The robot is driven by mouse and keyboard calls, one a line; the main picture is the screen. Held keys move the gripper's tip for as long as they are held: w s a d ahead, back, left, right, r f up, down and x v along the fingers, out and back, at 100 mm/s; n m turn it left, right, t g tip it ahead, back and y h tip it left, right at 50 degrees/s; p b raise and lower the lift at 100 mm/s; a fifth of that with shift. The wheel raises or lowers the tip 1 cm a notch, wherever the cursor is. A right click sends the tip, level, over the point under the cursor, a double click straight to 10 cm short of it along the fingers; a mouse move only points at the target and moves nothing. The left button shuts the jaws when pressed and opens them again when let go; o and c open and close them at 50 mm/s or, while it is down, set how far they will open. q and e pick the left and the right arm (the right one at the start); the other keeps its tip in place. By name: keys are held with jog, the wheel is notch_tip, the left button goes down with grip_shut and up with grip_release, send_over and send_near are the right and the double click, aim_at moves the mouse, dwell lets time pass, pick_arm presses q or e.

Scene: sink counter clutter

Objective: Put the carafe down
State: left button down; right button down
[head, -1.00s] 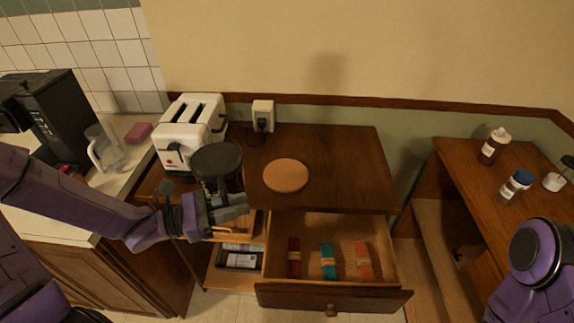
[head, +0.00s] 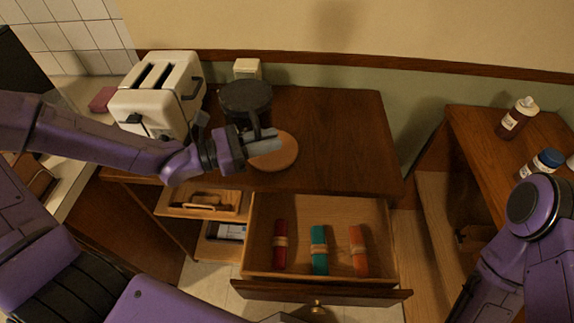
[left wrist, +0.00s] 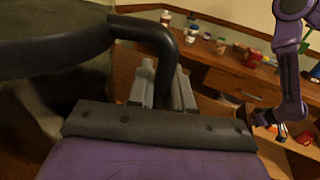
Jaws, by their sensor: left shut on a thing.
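The carafe (head: 245,98) has a black lid and black handle. It is over the dark wooden tabletop, at the back left edge of a round tan trivet (head: 282,158). I cannot tell whether its base touches anything. My left gripper (head: 264,142) is shut on the carafe's handle and partly covers the trivet. In the left wrist view the carafe's lid and handle (left wrist: 152,34) fill the upper left, with the handle between the fingers. My right gripper (left wrist: 278,128) shows small and dark in the left wrist view; its jaws are unclear.
A white toaster (head: 158,92) stands close left of the carafe. An outlet box (head: 247,69) is on the wall behind. The tabletop (head: 345,135) is clear to the right. Below, an open drawer (head: 318,290) holds several coloured bundles. Bottles (head: 517,118) stand on the right-hand table.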

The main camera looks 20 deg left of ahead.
pick_arm(q)
jog(key=w+d+f, duration=0.2)
jog(key=f, duration=0.1)
jog(key=w+d+f, duration=0.1)
jog(key=f, duration=0.1)
jog(key=shift+d+f+b, duration=0.25)
jog(key=shift+d+b, duration=0.15)
notch_tip(320, 180, down, 3)
jog(key=shift+w+d+r, duration=0.1)
jog(key=shift+d+r, duration=0.05)
jog(key=shift+r, duration=0.05)
jog(key=shift+w+f, duration=0.15)
jog(key=shift+f, duration=0.2)
jog(key=shift+f, duration=0.15)
jog(key=c, duration=1)
grip_release()
